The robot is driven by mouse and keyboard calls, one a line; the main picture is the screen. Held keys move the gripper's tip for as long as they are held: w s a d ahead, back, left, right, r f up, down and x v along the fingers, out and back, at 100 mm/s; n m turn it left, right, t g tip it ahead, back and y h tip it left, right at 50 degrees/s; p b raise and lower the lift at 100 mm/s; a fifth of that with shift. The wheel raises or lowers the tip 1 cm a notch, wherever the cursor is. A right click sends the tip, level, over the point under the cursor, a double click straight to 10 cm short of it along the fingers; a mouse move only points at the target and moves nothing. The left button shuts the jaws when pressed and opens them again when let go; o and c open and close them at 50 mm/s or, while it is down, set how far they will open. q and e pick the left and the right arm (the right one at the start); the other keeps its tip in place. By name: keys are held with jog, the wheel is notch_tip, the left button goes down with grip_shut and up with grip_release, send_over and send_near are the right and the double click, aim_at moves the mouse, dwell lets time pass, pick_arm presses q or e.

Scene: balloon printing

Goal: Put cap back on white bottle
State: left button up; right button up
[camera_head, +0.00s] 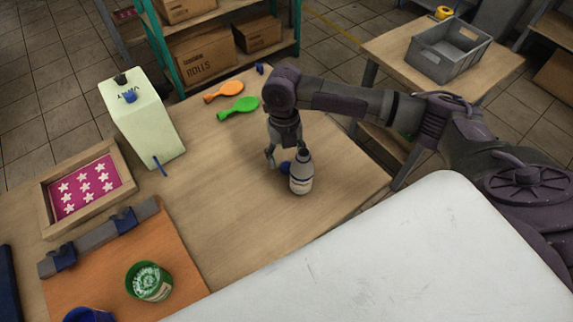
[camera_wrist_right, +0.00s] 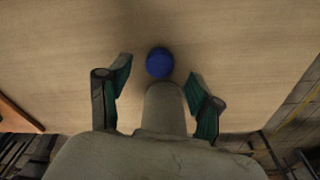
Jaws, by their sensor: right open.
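The cap also shows in the right wrist view (camera_wrist_right: 160,63), just beyond my fingers. My right gripper (camera_head: 281,155) points down over the cap, behind and left of the bottle. Its fingers are apart and hold nothing visible. Whether it touches the bottle is unclear. My left gripper is out of view.
A grey crate (camera_head: 449,52) sits on another table.

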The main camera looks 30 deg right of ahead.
aim_at(286, 165)
jog(key=shift+s+f, duration=0.15)
jog(key=shift+f, duration=1.05)
jog(key=c, duration=0.8)
jog(key=shift+r, duration=0.1)
notch_tip(286, 165, up, 10)
jog(key=shift+f+b, duration=0.1)
jog(key=shift+b, duration=0.2)
